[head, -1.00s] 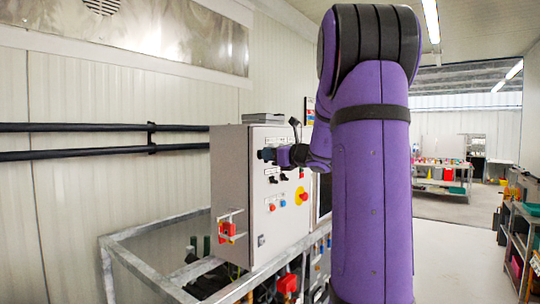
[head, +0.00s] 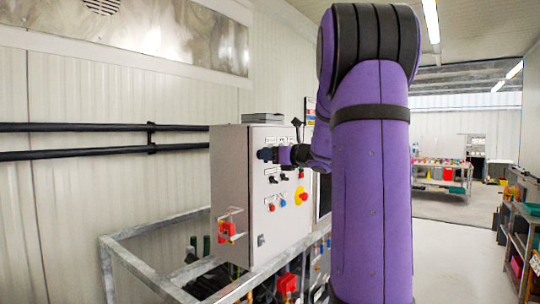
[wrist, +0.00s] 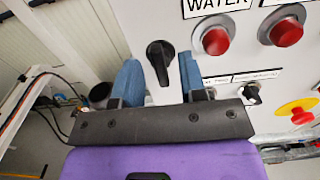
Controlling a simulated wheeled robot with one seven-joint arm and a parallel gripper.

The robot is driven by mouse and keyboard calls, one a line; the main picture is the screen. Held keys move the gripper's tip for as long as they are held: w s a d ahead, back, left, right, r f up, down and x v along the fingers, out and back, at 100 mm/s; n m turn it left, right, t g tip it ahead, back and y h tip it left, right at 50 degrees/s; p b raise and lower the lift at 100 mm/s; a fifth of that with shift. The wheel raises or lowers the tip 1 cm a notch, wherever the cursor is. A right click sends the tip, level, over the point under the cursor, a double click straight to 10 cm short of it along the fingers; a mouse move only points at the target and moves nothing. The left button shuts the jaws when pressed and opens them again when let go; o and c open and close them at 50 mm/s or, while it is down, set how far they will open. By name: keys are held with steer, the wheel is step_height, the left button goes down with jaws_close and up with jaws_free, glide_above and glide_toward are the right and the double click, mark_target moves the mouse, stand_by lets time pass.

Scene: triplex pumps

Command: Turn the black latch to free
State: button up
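The black latch (wrist: 159,55) sits near the left edge of the grey cabinet's front in the wrist view. Its handle points nearly straight down, tilted slightly to the right at its lower end. My gripper (wrist: 160,72) is open, with one blue finger on each side of the latch and a visible gap on both sides. I cannot tell how far the fingertips reach past the handle. In the head view my gripper (head: 268,154) is at the upper left of the panel, and the latch is hidden there.
The control cabinet (head: 230,175) stands on a metal frame (head: 150,228). Red buttons (wrist: 216,40), a smaller black switch (wrist: 251,94) and a red-and-yellow stop button (wrist: 298,110) lie right of the latch. A red lock (head: 227,230) hangs on the cabinet's side.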

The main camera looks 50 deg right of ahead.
steer(key=s, duration=1)
steer(key=shift+s+d, duration=0.2)
steer(key=shift+d, duration=0.2)
